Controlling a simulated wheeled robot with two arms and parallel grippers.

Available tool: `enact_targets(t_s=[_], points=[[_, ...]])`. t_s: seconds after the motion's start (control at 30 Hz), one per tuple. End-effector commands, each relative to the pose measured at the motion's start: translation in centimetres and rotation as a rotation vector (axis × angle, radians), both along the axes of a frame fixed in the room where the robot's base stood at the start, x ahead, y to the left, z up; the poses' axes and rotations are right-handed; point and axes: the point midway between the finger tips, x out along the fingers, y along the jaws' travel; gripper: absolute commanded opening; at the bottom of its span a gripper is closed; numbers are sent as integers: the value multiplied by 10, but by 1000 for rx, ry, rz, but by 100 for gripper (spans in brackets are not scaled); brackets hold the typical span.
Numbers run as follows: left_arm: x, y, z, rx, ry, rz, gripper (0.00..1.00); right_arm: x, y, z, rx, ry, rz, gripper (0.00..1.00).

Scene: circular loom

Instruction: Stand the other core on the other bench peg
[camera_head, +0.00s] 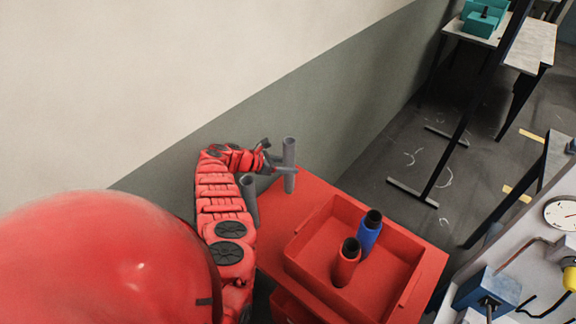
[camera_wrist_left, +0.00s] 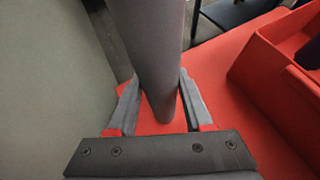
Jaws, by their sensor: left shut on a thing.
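One grey tubular core (camera_head: 289,165) is upright at the back corner of the red cart top (camera_head: 318,195). My left gripper (camera_head: 275,167) is shut on this core from the left. In the left wrist view the core (camera_wrist_left: 155,50) runs between the two fingers, its lower end over the red surface. I cannot tell whether it touches that surface. A second grey core (camera_head: 250,198) stands nearer, slightly tilted, right beside my left arm, which may hide part of it. I cannot make out a bench peg for certain. My right gripper is out of view.
A red tray (camera_head: 318,272) on the cart holds a red cylinder (camera_head: 346,264) and a blue cylinder (camera_head: 369,233), both dark-topped. A wall (camera_head: 330,120) rises behind the cart. Grey tables (camera_head: 530,45) stand at the far right. A panel with a gauge (camera_head: 562,213) is at right.

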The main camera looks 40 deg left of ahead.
Motion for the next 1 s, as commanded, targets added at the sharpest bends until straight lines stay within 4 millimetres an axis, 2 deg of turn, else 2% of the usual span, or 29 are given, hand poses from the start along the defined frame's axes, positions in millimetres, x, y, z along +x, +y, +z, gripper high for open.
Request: enact_targets(t_s=[0.17,0.5,0.53,0.7,0.73,1.0], points=[[2,0,2,-2,-3,0,0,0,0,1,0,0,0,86],[1,1,-8,0,-2,0,0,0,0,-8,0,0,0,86],[1,1,-8,0,-2,-1,53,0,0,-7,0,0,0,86],[1,1,-7,0,-1,-1,83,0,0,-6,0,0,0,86],[1,1,-7,0,-1,-1,86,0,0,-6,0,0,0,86],[1,1,-7,0,0,0,86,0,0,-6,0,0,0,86]])
